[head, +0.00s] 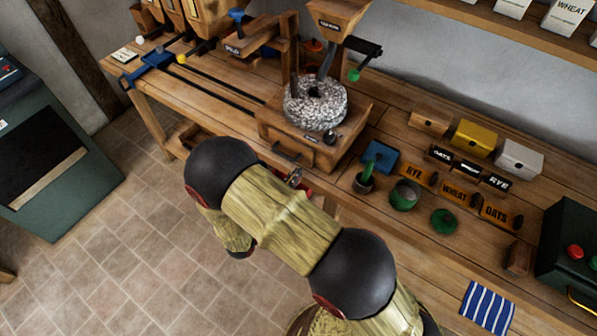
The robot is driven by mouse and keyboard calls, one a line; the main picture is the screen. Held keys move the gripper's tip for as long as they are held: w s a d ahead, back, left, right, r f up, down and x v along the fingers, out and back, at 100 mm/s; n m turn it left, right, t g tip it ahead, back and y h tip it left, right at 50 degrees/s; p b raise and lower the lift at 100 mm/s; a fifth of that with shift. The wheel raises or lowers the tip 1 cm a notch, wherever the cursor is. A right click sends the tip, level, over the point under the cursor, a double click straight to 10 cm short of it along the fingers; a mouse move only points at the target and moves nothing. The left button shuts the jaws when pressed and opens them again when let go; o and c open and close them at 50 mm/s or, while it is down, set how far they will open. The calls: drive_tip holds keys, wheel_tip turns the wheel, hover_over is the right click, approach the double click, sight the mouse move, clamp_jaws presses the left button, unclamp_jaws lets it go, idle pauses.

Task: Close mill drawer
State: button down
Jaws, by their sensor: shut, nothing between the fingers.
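The hand mill stands on the wooden bench, with a speckled grey millstone (315,103) on a square wooden base (343,141). The mill drawer (297,153) is in the front of that base, with a dark handle on its front. From this angle I cannot tell how far the drawer stands out. My gripper (295,177) is a small metallic tip showing past the edge of my arm, just below and in front of the drawer. It is shut and holds nothing. My arm hides most of it, and I cannot tell whether it touches the drawer.
A green-handled crank (354,74) sticks out at the mill's upper right. Green pots (405,194), grain labels (461,194) and small bins (474,138) crowd the bench to the right. A blue clamp (153,62) sits on the left. Tiled floor (110,240) is free at lower left.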

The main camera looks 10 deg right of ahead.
drive_tip(key=p+v, duration=0.1)
drive_tip(key=v, duration=0.8)
drive_tip(key=shift+s+a, duration=0.15)
drive_tip(key=shift+s, duration=0.05)
